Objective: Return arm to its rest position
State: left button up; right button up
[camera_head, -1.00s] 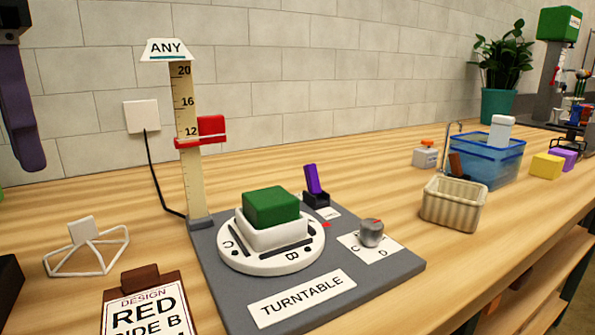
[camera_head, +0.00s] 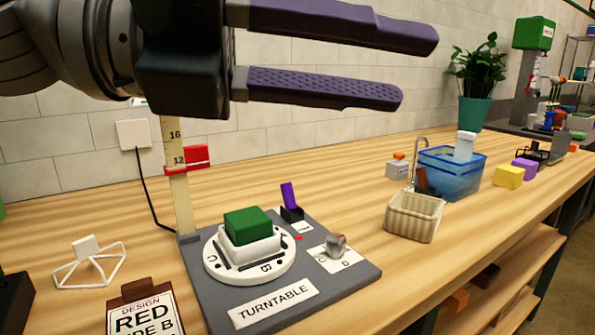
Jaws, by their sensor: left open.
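My left gripper (camera_head: 410,66) reaches in from the upper left, high above the bench and in front of the wall. Its two purple fingers are apart with nothing between them, pointing right. It hides the top of the height ruler (camera_head: 182,200). Below it, apart from it, the turntable (camera_head: 212,262) stands on a grey base, with a green block (camera_head: 248,224) in a white holder on top. My right gripper is not in view.
A red slider (camera_head: 196,157) sits on the ruler. A purple clip (camera_head: 289,195) and a grey knob (camera_head: 336,245) are on the turntable base. A cream basket (camera_head: 413,220), a blue bin (camera_head: 452,178) and a yellow block (camera_head: 508,177) stand to the right. Bench between turntable and basket is clear.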

pick_arm(q)
notch_tip(320, 180, up, 10)
jog(key=w+a+n+t+h+p, duration=0.2)
jog(key=w+n+t+h, duration=0.1)
jog(key=n+t, duration=0.7)
jog(key=w+a+f+n+t+y+p, duration=0.2)
jog(key=a+f+n+t+y, duration=0.15)
jog(key=a+n+y, duration=0.6)
jog(key=w+a+f+n+t+y+p, duration=0.2)
jog(key=a+n+t+y, duration=0.3)
jog(key=n, duration=0.7)
jog(key=s+a+f+n+g+y+p, duration=0.25)
jog(key=s+f+n+g, duration=0.2)
jog(key=f, duration=0.25)
jog(key=s+a+f+n+g+y+p, duration=0.1)
jog(key=s+a+f+n+g+y, duration=0.2)
jog(key=s+f+g, duration=0.4)
jog(key=s+f+n+g+p, duration=0.2)
jog(key=s+f+g, duration=0.3)
jog(key=s, duration=0.9)
notch_tip(320, 180, up, 37)
jog(key=p, duration=3.7)
jog(key=shift+w+a+h, duration=0.25)
jog(key=shift+w+h, duration=0.05)
jog(key=shift+w, duration=0.15)
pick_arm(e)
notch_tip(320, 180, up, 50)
